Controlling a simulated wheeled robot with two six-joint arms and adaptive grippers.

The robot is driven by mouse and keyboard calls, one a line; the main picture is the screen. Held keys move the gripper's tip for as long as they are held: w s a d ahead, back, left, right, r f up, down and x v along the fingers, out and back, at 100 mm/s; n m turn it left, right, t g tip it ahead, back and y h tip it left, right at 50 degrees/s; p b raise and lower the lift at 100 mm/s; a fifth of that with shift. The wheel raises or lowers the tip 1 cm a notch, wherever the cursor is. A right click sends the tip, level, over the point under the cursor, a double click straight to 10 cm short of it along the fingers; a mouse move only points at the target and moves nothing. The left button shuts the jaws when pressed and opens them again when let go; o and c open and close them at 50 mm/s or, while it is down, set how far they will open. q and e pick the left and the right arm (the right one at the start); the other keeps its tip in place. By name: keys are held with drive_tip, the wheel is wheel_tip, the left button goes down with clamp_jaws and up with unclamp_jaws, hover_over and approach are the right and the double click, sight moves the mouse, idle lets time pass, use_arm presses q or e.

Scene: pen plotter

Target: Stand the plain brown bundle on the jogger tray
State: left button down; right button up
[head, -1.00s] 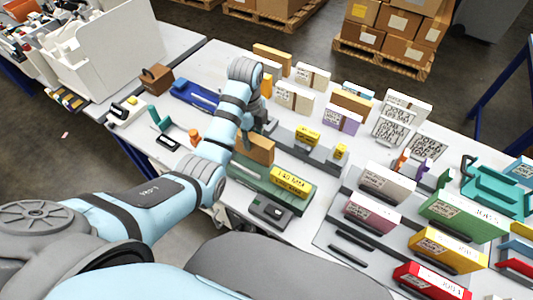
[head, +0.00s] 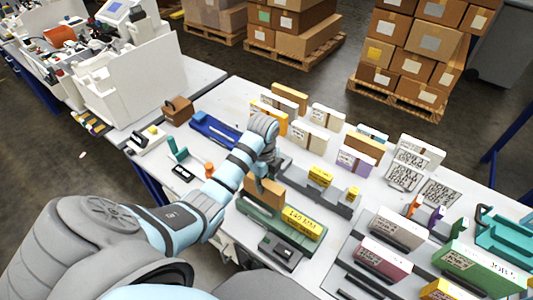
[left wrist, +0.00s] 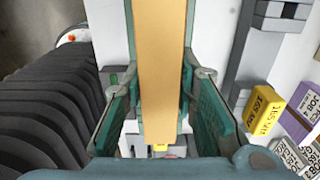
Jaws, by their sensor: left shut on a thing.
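The plain brown bundle (head: 264,192) is a flat tan block, upright at the far left part of a green-based tray (head: 258,226). This tray carries a yellow 140 MM block and looks like the jogger tray, but I cannot be sure. My left gripper (head: 268,168) is over the bundle from above and behind. In the left wrist view the bundle (left wrist: 161,70) runs between the green finger pads, which are shut on its two sides. Whether its lower edge touches the tray is hidden. My right gripper is not in view.
A grey rail fixture (head: 335,199) with yellow blocks (head: 320,176) lies right of the bundle. A dark grey device (head: 281,252) sits at the table's front edge. A blue tray (head: 214,130) lies behind left. Several labelled bundles stand at the back and right.

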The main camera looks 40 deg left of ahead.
sight(265, 191)
use_arm(q)
wheel_tip(265, 191, down, 4)
drive_tip(key=shift+r, duration=0.25)
drive_tip(key=shift+d+f, duration=0.1)
drive_tip(key=shift+f, duration=0.2)
drive_tip(key=c, duration=1.3)
unclamp_jaws()
wheel_tip(265, 191, up, 8)
drive_tip(key=shift+f, duration=0.2)
